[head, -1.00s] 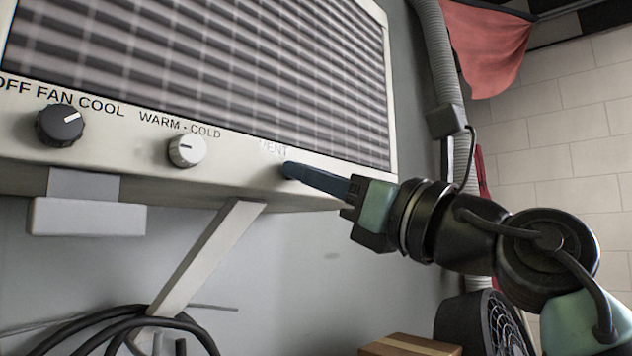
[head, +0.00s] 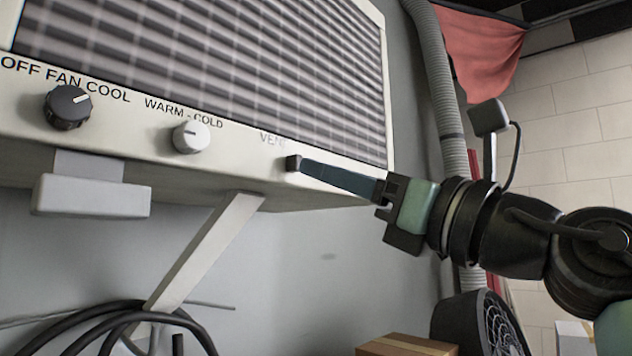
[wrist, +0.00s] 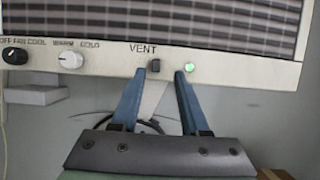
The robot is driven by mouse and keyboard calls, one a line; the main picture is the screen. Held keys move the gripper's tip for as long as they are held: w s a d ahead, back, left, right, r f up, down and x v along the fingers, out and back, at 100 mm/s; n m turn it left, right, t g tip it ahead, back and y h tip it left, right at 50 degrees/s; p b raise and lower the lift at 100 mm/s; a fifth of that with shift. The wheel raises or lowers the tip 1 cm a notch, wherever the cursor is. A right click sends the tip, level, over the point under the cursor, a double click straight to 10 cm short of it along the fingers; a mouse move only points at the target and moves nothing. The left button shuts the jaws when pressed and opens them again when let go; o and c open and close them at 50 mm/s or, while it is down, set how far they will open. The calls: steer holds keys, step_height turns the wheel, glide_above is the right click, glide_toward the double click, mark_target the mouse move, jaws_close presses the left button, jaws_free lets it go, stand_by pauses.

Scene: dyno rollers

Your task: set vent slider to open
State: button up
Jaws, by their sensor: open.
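The vent slider is a small dark knob (head: 293,163) under the word VENT on the cream front panel of the air unit. In the wrist view the slider (wrist: 154,66) sits below the VENT label, with a lit green light (wrist: 189,68) to its right. My gripper (head: 305,167) is in front of the panel, its blue fingers pointing at the slider. In the wrist view the gripper (wrist: 160,72) is open and empty, with one fingertip left of the slider and the other to its right. I cannot tell whether either fingertip touches it.
A black fan knob (head: 68,107) and a white warm-cold knob (head: 191,136) are on the panel to the left. A slanted bracket (head: 205,255) supports the unit. A grey hose (head: 447,95) runs down the wall. A cardboard box (head: 405,346) is below.

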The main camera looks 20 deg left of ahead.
steer(key=b+v, duration=0.3)
steer(key=v, duration=0.6)
steer(key=shift+s+d+b, duration=0.15)
steer(key=shift+d+b, duration=0.05)
steer(key=shift+b, duration=0.15)
